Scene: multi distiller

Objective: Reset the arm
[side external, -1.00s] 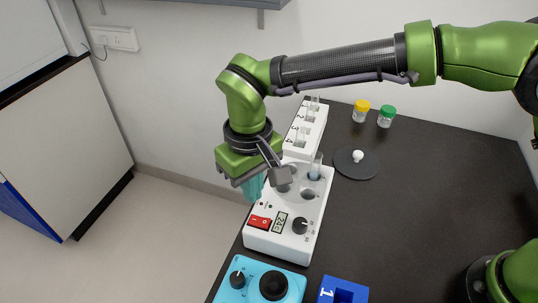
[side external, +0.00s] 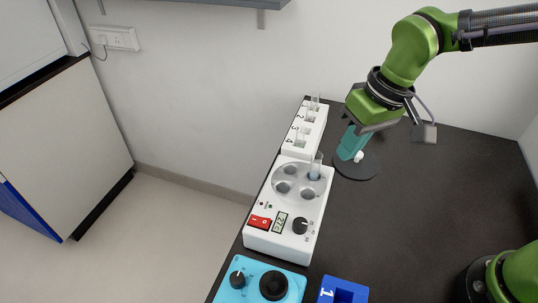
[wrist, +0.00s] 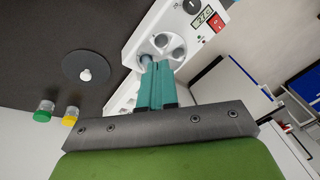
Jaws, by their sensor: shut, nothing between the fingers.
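My green arm ends in my gripper (side external: 349,156), whose teal fingers are shut with nothing between them. In the side external view it hangs in front of the black round lid (side external: 352,173) with a white knob. In the wrist view the two fingers (wrist: 152,66) lie side by side, pointing toward the white heating device (wrist: 190,25). That device (side external: 279,240) has a round well plate, a red switch, a small display and a black dial. A glass tube with bluish liquid (side external: 316,168) stands in one of its wells; the other wells look empty.
A white numbered rack (side external: 305,128) holding glass tubes stands behind the device. A yellow-capped jar (wrist: 70,117) and a green-capped jar (wrist: 44,112) stand near the lid. A light-blue device (side external: 255,282) and a blue block (side external: 343,291) are at the front. The black table's right side is clear.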

